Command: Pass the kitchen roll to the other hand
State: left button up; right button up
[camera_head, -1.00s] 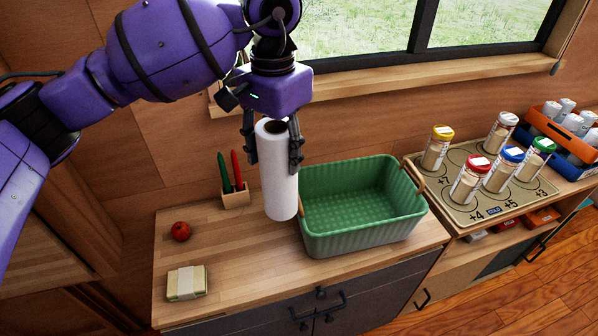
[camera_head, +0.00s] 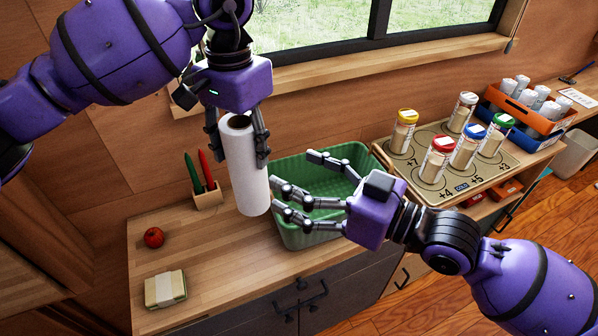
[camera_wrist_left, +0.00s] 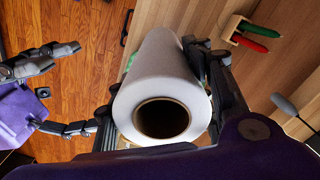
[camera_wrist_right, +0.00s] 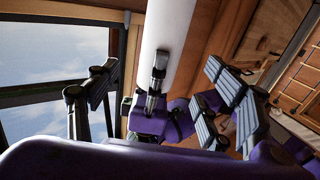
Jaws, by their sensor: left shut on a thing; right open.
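The white kitchen roll (camera_head: 246,170) is upright, its top end gripped by my left gripper (camera_head: 237,140) from above. In the left wrist view the roll (camera_wrist_left: 160,90) lies between the fingers, its hollow core facing the camera. My right gripper (camera_head: 300,190) is open and empty, to the right of the roll, fingers pointing left towards its lower half. In the right wrist view the roll (camera_wrist_right: 165,35) shows ahead of the open fingers. I cannot tell whether the right fingertips touch it. The roll's bottom is near the counter; contact is unclear.
A green basket (camera_head: 350,160) stands behind my right gripper. A pen holder (camera_head: 207,197), a tomato (camera_head: 153,237) and a wrapped block (camera_head: 165,290) are on the counter (camera_head: 215,270). Shaker jars stand on a tray (camera_head: 425,190) at the right. A window is behind.

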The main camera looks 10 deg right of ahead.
aim_at(248, 168)
jog(key=r+x, duration=0.1)
jog(key=x, duration=1.1)
jog(key=shift+s+a, duration=0.25)
jog(key=shift+a, duration=0.05)
pick_arm(q)
jog(key=shift+d, duration=0.1)
pick_arm(e)
jog(key=shift+s+a, duration=0.1)
jog(key=c, duration=1.3)
pick_arm(q)
jog(key=o, duration=1.6)
jog(key=shift+o, duration=0.2)
